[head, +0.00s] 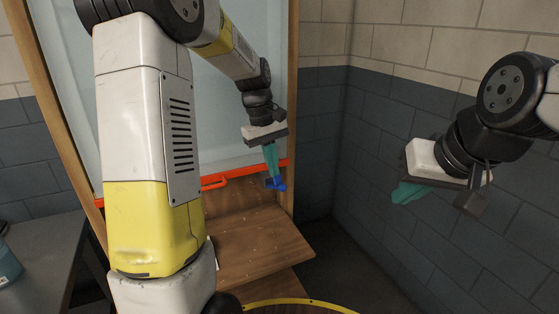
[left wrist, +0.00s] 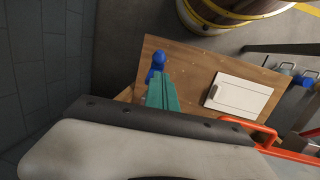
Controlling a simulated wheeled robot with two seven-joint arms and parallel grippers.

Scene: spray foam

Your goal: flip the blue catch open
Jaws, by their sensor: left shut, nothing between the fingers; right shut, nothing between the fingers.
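The blue catch (head: 276,184) sits at the right end of the red rail (head: 241,179), beside the wooden frame. It also shows in the left wrist view (left wrist: 156,62), just beyond my fingertips. My left gripper (head: 271,172) is shut and empty, its teal fingers pointing down with the tips at the catch. In the left wrist view the shut fingers (left wrist: 162,92) overlap the catch's near part; I cannot tell whether they touch it. My right gripper (head: 405,193) is shut and empty, held away at the right in front of the wall.
A red handle (head: 214,183) sticks out from the rail. Below is a brown wooden board (head: 255,240), with a white panel (left wrist: 239,97) on it in the left wrist view. A grey table (head: 38,255) stands at the left. A dark block wall (head: 450,235) bounds the right.

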